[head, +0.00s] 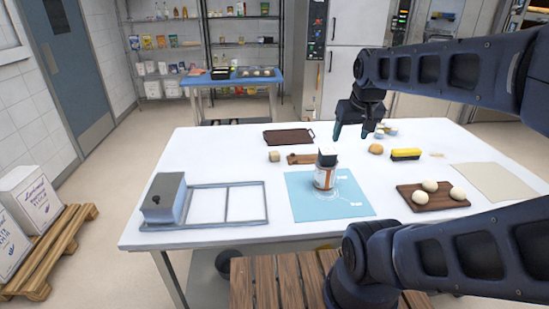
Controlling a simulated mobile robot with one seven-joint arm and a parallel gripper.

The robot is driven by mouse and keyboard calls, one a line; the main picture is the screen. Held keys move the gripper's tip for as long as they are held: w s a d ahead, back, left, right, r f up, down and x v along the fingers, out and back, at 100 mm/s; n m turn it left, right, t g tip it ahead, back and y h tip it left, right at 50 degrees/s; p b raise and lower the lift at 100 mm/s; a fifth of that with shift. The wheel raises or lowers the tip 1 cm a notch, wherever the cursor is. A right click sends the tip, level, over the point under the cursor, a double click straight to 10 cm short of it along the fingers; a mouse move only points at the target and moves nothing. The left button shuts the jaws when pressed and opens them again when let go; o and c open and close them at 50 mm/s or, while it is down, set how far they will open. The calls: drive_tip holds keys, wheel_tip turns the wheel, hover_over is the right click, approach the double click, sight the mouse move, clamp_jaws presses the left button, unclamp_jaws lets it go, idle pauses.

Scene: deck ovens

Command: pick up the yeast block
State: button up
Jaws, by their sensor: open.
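A small beige cube (274,156), which looks like the yeast block, sits on the white table (220,160) left of centre, just left of a small wooden board (300,159). My gripper (350,132) is to the right of the cube, over the far middle part of the table. Its two teal-tipped fingers point down and are apart, with nothing seen between them. The gripper is clear of the cube.
A jar with a dark top (325,172) stands on a blue mat (300,205). A grey block on a rack (205,222) is at left. A tan lump (375,149), yellow-topped brush (405,154) and dough-ball board (415,204) are at right. A dark tray (288,137) lies behind the cube.

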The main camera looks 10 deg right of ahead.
drive_tip(key=w+a+n+g+h, duration=0.15)
drive_tip(key=w+n, duration=0.35)
drive_tip(key=w, duration=0.7)
drive_tip(key=n+g+h, duration=0.2)
drive_tip(key=n+h, duration=0.1)
drive_tip(key=n, duration=1.2)
hover_over(275, 152)
drive_tip(key=s+a, duration=0.2)
drive_tip(key=a, duration=0.2)
wheel_tip(275, 152, down, 22)
drive_tip(key=x, duration=0.6)
drive_tip(key=w+x, duration=0.1)
drive_tip(key=x, duration=0.2)
drive_tip(key=shift+d+f, duration=0.15)
drive_tip(key=shift+f, duration=0.15)
drive_tip(key=c, duration=1.1)
drive_tip(key=shift+r, duration=0.15)
